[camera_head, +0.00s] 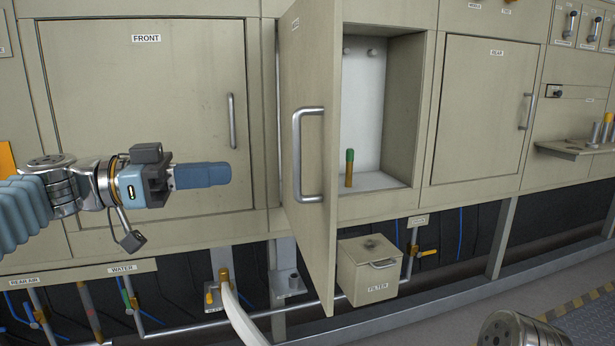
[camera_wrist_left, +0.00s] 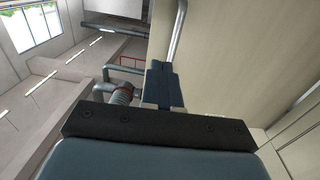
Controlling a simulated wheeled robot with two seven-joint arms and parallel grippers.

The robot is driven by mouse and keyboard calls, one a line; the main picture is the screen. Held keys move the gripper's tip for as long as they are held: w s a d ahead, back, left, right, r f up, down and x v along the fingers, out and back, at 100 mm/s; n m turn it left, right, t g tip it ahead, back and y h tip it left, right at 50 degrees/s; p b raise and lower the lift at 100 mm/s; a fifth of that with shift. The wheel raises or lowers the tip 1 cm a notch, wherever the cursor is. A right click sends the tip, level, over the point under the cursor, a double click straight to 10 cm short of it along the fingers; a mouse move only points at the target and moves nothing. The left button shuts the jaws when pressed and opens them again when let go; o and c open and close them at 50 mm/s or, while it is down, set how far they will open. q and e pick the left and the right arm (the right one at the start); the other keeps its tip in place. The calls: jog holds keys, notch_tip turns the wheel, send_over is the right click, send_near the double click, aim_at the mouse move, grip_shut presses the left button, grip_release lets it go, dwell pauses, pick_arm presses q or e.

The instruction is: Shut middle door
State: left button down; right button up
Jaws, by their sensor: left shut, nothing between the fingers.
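The middle door (camera_head: 318,220) stands wide open in the head view, hinged at its left side and swung out toward me. Its metal handle (camera_head: 298,155) faces left. Behind it the middle compartment (camera_head: 400,110) is open, with a green and brown cylinder (camera_head: 349,168) standing inside. My left gripper (camera_head: 228,174) is shut and empty, in front of the front door and left of the middle door, apart from its handle. In the left wrist view the gripper's fingers (camera_wrist_left: 163,85) show beside a metal bar handle (camera_wrist_left: 178,35) on a beige panel. My right gripper is not in view.
The front door (camera_head: 140,110) and rear door (camera_head: 480,110) are closed. A filter box (camera_head: 368,275) sits below the open compartment. Pipes and valves (camera_head: 222,290) run along the bottom. A small shelf (camera_head: 580,150) juts out at right.

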pick_arm(q)
jog(key=p, duration=0.3)
send_near(327, 167)
jog(key=x, duration=0.5)
jog(key=shift+w+d+r, duration=0.1)
jog(key=shift+d, duration=0.1)
jog(key=shift+w+d, duration=0.15)
jog(key=shift+d, duration=0.5)
